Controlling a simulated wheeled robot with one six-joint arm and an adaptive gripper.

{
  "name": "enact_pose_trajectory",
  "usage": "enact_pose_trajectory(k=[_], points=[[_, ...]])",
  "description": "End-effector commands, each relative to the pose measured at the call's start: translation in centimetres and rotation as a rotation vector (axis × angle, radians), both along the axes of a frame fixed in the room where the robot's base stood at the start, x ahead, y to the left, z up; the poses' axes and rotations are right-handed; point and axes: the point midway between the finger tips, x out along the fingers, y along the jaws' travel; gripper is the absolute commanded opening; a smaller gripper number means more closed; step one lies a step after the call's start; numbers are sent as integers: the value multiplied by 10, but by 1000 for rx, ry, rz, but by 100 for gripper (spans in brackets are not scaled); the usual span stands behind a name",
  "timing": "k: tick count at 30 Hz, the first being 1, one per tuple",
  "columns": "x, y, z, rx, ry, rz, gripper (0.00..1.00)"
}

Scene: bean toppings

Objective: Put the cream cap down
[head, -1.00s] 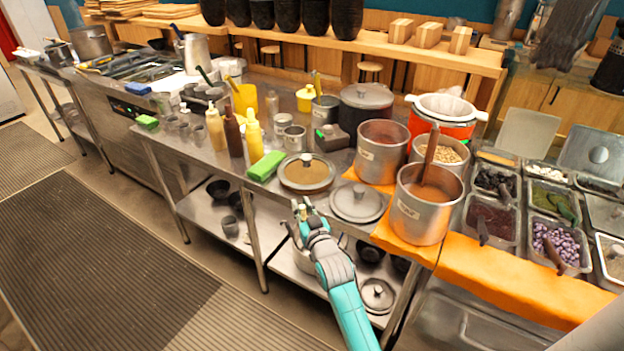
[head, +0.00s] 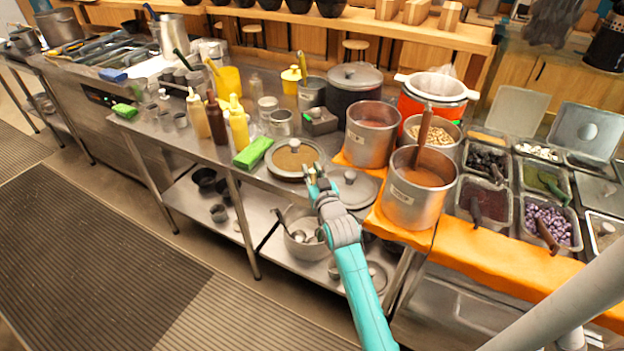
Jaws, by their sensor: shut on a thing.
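My gripper (head: 312,174) is in the head view over the front of the steel counter, at the near right edge of a round glass lid (head: 281,172) with a brown centre. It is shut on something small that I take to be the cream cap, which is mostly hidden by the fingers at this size. I cannot tell whether the held thing touches the lid or the counter. A plain grey lid (head: 363,190) lies just right of my gripper, partly behind my arm.
A green sponge (head: 253,152) and three squeeze bottles, tan (head: 198,117), brown (head: 216,120) and yellow (head: 238,125), stand left of the lids. Two large steel pots (head: 371,140) (head: 412,202) stand right, on orange cloth (head: 480,253). Little counter is bare near my gripper.

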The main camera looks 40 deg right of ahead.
Motion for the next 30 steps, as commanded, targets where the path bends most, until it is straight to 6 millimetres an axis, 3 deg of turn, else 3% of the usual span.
enact_pose_trajectory(k=[6,17,18,21,30], points=[[0,0,-29,2,4,0,12],[0,0,-33,0,1,0,12],[0,0,-34,0,1,0,25],[0,0,-33,0,1,0,47],[0,0,-32,0,1,0,47]])
